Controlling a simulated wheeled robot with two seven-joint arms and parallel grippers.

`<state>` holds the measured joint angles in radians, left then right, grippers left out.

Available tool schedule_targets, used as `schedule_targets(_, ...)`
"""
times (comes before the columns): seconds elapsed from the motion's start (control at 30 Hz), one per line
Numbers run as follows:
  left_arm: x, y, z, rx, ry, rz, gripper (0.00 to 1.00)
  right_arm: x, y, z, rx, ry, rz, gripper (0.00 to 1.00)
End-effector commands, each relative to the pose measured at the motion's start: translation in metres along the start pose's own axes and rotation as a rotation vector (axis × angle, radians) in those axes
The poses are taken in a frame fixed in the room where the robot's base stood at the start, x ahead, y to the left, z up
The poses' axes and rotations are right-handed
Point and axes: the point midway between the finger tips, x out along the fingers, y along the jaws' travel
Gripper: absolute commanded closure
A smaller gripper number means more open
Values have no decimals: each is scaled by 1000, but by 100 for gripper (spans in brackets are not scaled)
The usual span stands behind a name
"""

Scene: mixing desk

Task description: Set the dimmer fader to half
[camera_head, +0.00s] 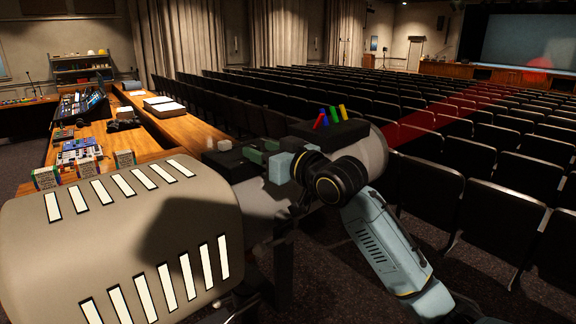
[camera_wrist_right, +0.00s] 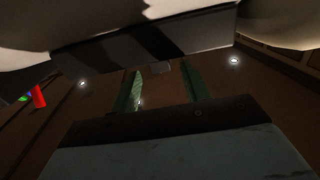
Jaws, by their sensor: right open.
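The lamp (camera_head: 110,235) is a large beige follow spot with white slots, and its front part (camera_head: 372,150) lies behind my arm. A small pale grey knob (camera_head: 224,145) stands on its dark middle section; I take it for the dimmer fader. Fader markings are too small to read. My right gripper (camera_head: 256,151) is just right of the knob, its green fingers apart and empty. Contact cannot be told. My left gripper is out of view.
Red, green, blue and yellow levers (camera_head: 330,116) rise from a black box on the front part, near my right wrist. A wooden desk (camera_head: 185,130) with consoles (camera_head: 80,103) stands behind at the left. Rows of seats (camera_head: 495,210) fill the right, with a lit stage beyond.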

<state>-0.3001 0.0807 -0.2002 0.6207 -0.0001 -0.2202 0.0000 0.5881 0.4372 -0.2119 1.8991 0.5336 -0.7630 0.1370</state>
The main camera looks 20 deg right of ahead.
Motion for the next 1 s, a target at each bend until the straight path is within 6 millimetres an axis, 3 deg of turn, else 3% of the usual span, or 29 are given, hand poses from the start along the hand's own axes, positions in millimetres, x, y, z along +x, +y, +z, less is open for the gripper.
schedule_targets(0.2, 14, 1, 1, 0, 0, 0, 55, -45, 0, 3, -2, -1, 0, 55)
schedule_targets(0.4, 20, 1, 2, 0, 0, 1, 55, -71, 0, 2, 0, -1, -1, 55)
schedule_targets(1.0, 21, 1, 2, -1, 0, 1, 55, -79, 0, 0, 1, -1, -1, 55)
